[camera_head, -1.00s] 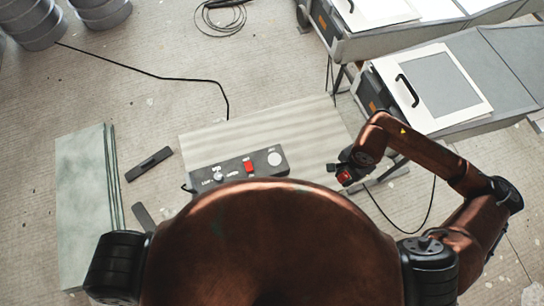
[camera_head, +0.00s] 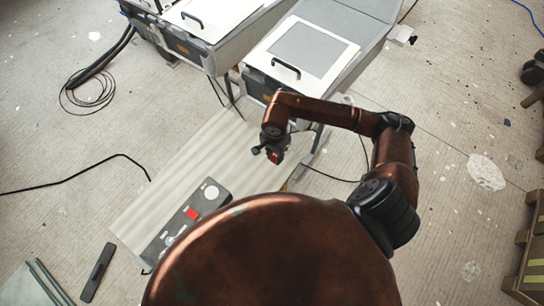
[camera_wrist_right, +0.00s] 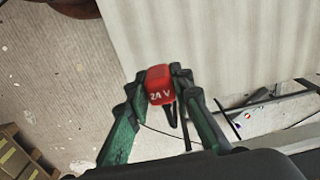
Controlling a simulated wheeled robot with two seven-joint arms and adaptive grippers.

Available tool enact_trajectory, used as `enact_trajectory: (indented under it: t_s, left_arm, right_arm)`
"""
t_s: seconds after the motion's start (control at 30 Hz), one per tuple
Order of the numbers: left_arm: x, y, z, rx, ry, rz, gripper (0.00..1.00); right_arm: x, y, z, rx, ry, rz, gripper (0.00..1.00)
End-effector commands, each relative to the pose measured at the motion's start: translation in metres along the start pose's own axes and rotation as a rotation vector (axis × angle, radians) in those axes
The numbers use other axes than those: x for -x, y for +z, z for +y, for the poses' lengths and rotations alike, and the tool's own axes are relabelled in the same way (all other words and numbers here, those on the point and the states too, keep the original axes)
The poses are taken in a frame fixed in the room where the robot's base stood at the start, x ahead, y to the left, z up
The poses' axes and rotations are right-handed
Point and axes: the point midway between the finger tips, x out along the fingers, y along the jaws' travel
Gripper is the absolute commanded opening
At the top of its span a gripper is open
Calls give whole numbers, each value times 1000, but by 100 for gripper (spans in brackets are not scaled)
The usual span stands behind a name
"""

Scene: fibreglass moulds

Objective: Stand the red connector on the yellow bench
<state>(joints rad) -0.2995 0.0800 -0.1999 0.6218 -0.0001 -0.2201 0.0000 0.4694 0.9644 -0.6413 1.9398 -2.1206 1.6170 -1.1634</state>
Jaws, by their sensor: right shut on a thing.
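The red connector (camera_wrist_right: 160,85) is a small red block marked "24 V" in the right wrist view. My right gripper (camera_wrist_right: 163,92) is shut on it, with a green finger on each side. Dark leads hang below the block. In the head view the right gripper (camera_head: 270,150) is over the far right part of the pale ribbed table, and a bit of the connector's red (camera_head: 274,157) shows. I cannot make out a yellow bench for certain. My left gripper is not in view.
A grey control box with a red switch (camera_head: 193,214) lies on the pale ribbed table (camera_head: 165,185). Grey units with white panels (camera_head: 262,62) stand beyond. Brown wooden pieces with yellow stripes (camera_head: 535,262) are at the right edge. Cables lie on the floor; open floor is at right.

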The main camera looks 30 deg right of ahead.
Motion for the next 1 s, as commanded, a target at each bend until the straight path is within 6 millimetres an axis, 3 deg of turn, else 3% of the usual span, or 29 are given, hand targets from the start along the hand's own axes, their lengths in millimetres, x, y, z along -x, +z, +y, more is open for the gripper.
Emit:
enact_trajectory:
  t_s: [0.13, 0.47, 0.67, 1.0]
  left_arm:
    - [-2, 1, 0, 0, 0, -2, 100]
    - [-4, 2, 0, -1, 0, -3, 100]
    - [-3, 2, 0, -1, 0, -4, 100]
    - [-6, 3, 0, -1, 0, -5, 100]
  right_arm:
    - [-26, -12, -14, -3, 3, -4, 0]
    - [-47, -24, -27, 0, 2, -2, 0]
    - [-74, -22, -26, 0, 3, -4, 0]
    - [-78, -24, -26, 2, 2, 0, 0]
